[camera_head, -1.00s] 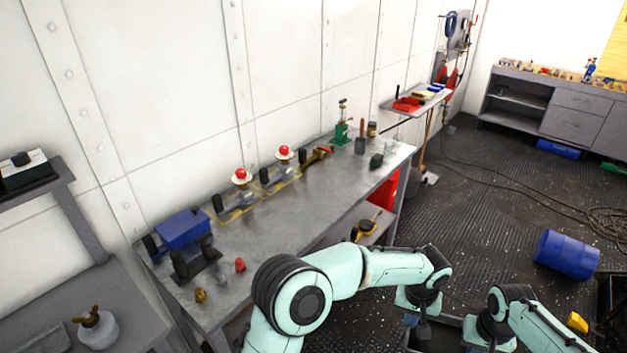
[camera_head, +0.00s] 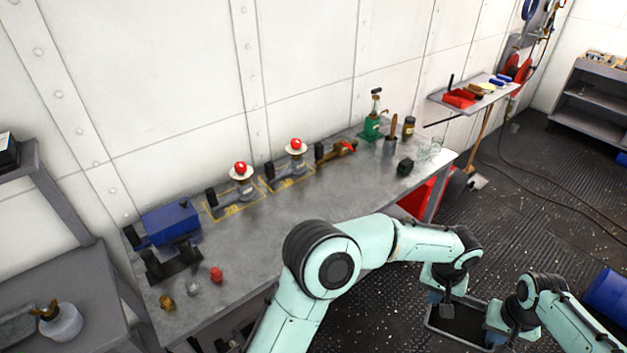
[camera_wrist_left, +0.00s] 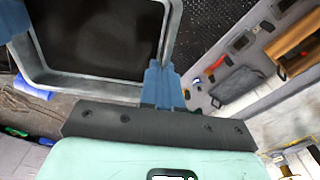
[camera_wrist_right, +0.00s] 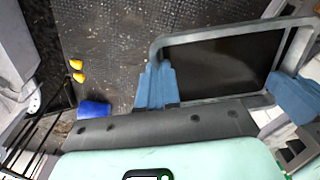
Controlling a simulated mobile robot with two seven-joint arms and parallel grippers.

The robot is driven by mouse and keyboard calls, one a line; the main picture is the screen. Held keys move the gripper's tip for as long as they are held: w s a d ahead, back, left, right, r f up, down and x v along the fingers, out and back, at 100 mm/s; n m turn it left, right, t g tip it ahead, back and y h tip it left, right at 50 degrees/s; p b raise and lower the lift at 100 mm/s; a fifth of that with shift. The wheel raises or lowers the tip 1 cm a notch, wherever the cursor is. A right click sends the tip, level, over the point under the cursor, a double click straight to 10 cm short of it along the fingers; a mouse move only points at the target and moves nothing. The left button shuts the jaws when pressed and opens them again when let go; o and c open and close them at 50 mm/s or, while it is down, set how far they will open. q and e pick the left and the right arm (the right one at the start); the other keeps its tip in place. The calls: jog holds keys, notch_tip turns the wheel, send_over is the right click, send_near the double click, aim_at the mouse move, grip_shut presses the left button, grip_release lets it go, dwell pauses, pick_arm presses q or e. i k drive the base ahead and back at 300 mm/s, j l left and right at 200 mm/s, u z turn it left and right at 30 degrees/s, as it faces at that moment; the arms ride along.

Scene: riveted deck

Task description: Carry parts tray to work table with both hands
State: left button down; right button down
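The parts tray (camera_head: 434,328) is a dark-floored grey tray at the lower right of the head view, held off the table's near right side. Its rim shows in the left wrist view (camera_wrist_left: 100,90) and right wrist view (camera_wrist_right: 215,36); no parts show in it. My left gripper (camera_head: 446,308) has its blue fingers (camera_wrist_left: 160,88) closed together on one rim wall. My right gripper (camera_head: 492,335) has its fingers (camera_wrist_right: 155,88) closed on another part of the rim. Arm links hide part of the tray. The grey work table (camera_head: 250,240) stands along the wall.
A blue drum (camera_head: 608,295) lies on the floor right.

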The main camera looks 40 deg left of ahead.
aim_at(303, 200)
jog(key=i+u, duration=0.9)
jog(key=u, duration=0.2)
jog(key=i+u, duration=0.25)
jog(key=u, duration=0.15)
jog(key=i+u, duration=0.45)
jog(key=u, duration=0.25)
